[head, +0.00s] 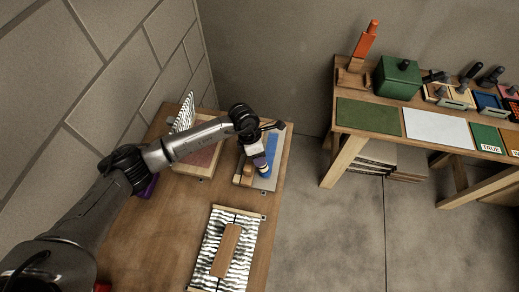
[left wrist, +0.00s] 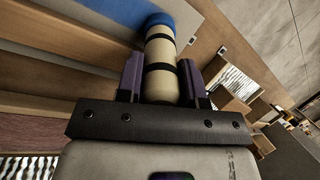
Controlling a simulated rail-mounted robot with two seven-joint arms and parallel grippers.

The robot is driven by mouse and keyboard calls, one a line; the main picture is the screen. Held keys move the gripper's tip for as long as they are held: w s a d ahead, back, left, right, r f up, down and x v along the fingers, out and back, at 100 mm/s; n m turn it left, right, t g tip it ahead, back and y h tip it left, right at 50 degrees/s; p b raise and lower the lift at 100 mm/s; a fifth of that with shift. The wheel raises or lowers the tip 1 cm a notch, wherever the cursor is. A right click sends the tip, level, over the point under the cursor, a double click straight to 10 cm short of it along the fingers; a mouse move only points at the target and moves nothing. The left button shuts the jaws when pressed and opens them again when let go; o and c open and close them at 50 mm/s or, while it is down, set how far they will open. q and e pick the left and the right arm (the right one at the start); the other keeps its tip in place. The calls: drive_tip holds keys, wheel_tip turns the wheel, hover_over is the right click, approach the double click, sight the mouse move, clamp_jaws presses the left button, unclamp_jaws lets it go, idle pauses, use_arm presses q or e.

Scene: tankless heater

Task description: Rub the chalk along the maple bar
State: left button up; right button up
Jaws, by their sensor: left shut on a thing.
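The chalk (left wrist: 161,65) is a cream cylinder with black bands, and its far end in the left wrist view is blue. My left gripper (left wrist: 163,85) is shut on it, one dark purple finger on each side. In the head view the gripper (head: 259,163) is over a board (head: 245,180) at the far right of the near table. A pale wooden bar (left wrist: 90,48), seemingly the maple bar, runs across the left wrist view. A blue strip (head: 271,150) lies along that board. The chalk's blue end overlaps blue in the left wrist view; I cannot tell whether they touch. My right gripper is not in view.
A striped ribbed pad (head: 243,250) with a wooden block (head: 226,251) lies near the table's front. A second board (head: 200,160) is left of the gripper. A bench at right holds a green box (head: 397,77) and mats. Bare floor separates the tables.

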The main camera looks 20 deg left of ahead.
use_arm(q)
drive_tip(key=shift+s+f, duration=0.15)
drive_tip(key=shift+s, duration=0.1)
drive_tip(key=shift+w+d+f+b, duration=0.1)
drive_tip(key=shift+w+b, duration=0.15)
drive_tip(key=shift+b, duration=0.1)
drive_tip(key=shift+w+d+b, duration=0.3)
drive_tip(key=shift+w+b, duration=0.05)
drive_tip(key=shift+w, duration=0.25)
drive_tip(key=shift+a+r, duration=0.15)
drive_tip(key=shift+r, duration=0.05)
drive_tip(key=shift+s+a+r, duration=0.1)
drive_tip(key=shift+s+a, duration=0.05)
drive_tip(key=shift+a, duration=0.35)
drive_tip(key=shift+s+a+r, duration=0.1)
drive_tip(key=shift+s+a, duration=0.05)
drive_tip(key=shift+a, duration=0.35)
drive_tip(key=shift+d, duration=0.15)
